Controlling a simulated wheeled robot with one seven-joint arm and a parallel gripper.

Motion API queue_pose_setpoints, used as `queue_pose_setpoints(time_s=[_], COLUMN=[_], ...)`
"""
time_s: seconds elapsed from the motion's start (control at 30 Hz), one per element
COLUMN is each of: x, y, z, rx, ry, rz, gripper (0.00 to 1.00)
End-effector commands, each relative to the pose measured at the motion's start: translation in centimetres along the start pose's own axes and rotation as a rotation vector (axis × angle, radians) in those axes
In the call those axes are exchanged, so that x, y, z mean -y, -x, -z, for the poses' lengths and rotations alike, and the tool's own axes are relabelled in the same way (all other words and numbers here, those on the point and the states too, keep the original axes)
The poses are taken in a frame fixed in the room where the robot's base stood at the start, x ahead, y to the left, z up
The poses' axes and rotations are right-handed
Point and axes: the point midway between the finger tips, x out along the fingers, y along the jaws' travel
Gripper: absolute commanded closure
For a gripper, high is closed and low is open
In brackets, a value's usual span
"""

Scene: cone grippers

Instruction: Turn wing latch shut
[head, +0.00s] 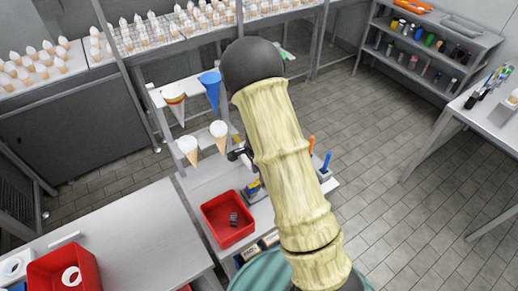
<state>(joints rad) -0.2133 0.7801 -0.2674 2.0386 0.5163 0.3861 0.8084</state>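I cannot make out a wing latch in the head view. My arm in its pale yellow sleeve fills the middle and hides much of the small work stand behind it. A small dark part sticks out to the left of the sleeve, above the stand; it may be part of my gripper (240,152). Its fingers cannot be told apart, and whether it touches or holds anything is hidden. The stand has a white rack (196,88) holding a blue cone (211,90), a striped cone (174,102) and two white-topped cones (220,135).
A red bin (229,219) with a small dark object sits on the stand, left of my arm. A grey table (135,236) with another red bin (62,272) is at lower left. Shelves of cones line the back. Tiled floor (385,140) is clear at right, before a white table (497,125).

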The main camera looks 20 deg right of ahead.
Motion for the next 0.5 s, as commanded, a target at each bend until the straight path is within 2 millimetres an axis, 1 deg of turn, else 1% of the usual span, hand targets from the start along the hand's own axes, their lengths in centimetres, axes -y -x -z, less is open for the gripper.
queue_pose_setpoints(time_s=[0.5], x=[0.1], y=[10.0], z=[0.0], rx=[-0.001], ry=[0.001], rz=[0.005], gripper=[0.7])
